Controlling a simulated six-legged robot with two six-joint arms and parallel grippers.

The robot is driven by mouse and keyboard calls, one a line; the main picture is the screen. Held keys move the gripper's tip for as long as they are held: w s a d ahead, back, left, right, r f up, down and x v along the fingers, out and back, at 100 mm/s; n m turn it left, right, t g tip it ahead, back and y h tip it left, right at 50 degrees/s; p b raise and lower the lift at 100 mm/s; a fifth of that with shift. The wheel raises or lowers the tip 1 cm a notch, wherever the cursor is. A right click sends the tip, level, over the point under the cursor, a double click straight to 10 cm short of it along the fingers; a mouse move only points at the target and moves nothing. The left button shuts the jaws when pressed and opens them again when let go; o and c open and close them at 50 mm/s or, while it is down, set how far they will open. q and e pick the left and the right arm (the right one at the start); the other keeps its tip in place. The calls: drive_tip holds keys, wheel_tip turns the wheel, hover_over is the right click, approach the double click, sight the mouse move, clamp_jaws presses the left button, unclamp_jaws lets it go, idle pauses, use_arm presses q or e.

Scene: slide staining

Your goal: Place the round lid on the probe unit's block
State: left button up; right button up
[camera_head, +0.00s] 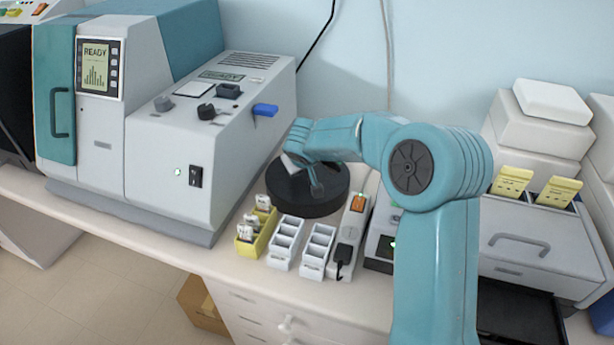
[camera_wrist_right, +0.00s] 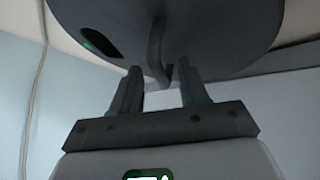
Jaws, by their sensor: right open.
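The round dark lid (camera_head: 325,203) is at the back middle of the bench in the head view, behind the small racks. It also fills the top of the right wrist view (camera_wrist_right: 225,35), with a curved handle (camera_wrist_right: 155,50) on it. My right gripper (camera_head: 316,188) is over the lid. In the right wrist view my right gripper (camera_wrist_right: 160,90) is open, with the handle between its two fingers. I cannot tell whether the fingers touch it. I cannot make out the probe unit's block for certain. My left gripper is not in view.
A large grey and teal machine (camera_head: 165,145) stands left. A yellow rack (camera_head: 246,247), two white racks (camera_head: 284,252) and a power strip (camera_head: 350,220) stand in front of the lid. A small device with a green light (camera_head: 383,262) is partly hidden by my arm.

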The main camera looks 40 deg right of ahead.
drive_tip(key=shift+c, duration=0.2)
clamp_jaws()
idle(1.1)
